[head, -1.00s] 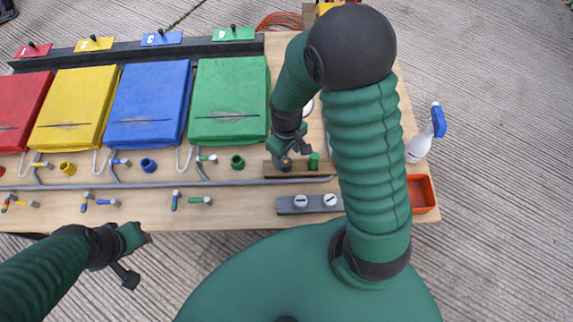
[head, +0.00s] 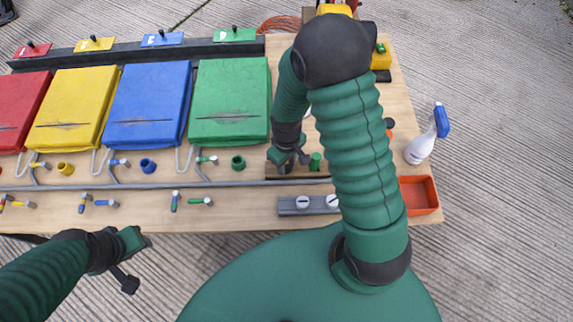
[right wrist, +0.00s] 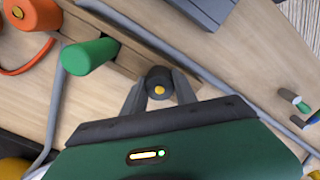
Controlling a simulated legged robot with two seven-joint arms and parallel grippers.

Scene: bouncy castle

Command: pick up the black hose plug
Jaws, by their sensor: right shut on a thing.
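The black hose plug (right wrist: 157,78), round with a small yellow centre, is between the two grey fingers of my right gripper (right wrist: 157,93) in the right wrist view. The fingers are shut on it. It is at the wooden rack (right wrist: 125,62), beside a green plug (right wrist: 90,57); I cannot tell whether it is clear of the rack. In the head view my right gripper (head: 288,160) is over the left end of the rack and mostly hides the plug. My left gripper (head: 128,262) is far from it, at lower left; its jaw opening is unclear.
A grey pipe (head: 130,186) runs across the wooden table in front of the rack. A grey block with white round knobs (head: 303,203) is nearer me. Green (head: 229,102) and blue (head: 148,104) inflatable pads lie to the left. An orange tray (head: 419,194) and spray bottle (head: 420,148) are at right.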

